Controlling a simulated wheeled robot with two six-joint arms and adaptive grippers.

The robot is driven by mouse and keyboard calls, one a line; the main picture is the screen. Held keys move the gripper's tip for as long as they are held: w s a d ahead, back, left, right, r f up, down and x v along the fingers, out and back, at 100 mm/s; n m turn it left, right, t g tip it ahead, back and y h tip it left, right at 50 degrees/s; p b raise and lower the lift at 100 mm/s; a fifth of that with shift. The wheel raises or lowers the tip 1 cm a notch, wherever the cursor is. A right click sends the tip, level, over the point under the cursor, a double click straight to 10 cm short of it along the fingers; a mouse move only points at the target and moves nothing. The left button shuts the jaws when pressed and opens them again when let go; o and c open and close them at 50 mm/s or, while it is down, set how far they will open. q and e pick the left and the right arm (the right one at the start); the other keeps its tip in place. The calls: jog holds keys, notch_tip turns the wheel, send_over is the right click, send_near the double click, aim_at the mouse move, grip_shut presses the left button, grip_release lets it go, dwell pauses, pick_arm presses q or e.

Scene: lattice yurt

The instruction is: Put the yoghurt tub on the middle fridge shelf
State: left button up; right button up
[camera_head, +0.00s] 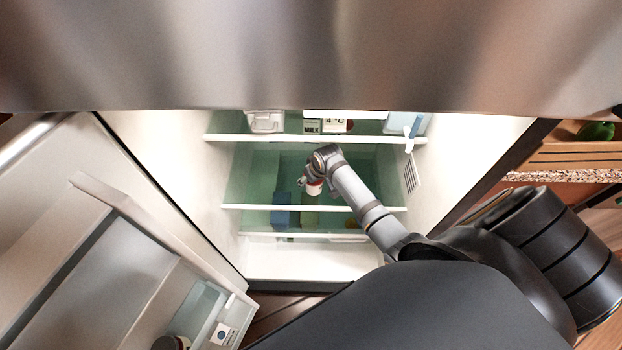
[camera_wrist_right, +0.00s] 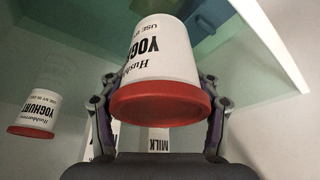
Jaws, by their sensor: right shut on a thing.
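The yoghurt tub (camera_wrist_right: 160,60) is white with a red lid and fills the middle of the right wrist view, where it looks upside down. My right gripper (camera_wrist_right: 160,105) is shut on it, with a finger on each side. In the head view the tub (camera_head: 314,189) is inside the open fridge, lid up, between the upper shelf (camera_head: 230,137) and the middle shelf (camera_head: 240,207). I cannot tell whether its base touches the middle shelf. My right wrist hides part of this gripper (camera_head: 312,180) there. My left gripper is not in view.
A second yoghurt tub (camera_wrist_right: 35,113) and a milk carton (camera_wrist_right: 158,140) show in the wrist view. The upper shelf holds a white container (camera_head: 265,121) and cartons. A blue box (camera_head: 285,215) is low in the fridge. The open door (camera_head: 110,240) stands left.

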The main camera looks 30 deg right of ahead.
jog(key=o, duration=1.4)
jog(key=shift+f, duration=0.1)
jog(key=p+v, duration=0.2)
jog(key=v, duration=0.9)
jog(key=shift+r, duration=0.35)
jog(key=shift+s+r, duration=0.2)
jog(key=shift+r, duration=0.1)
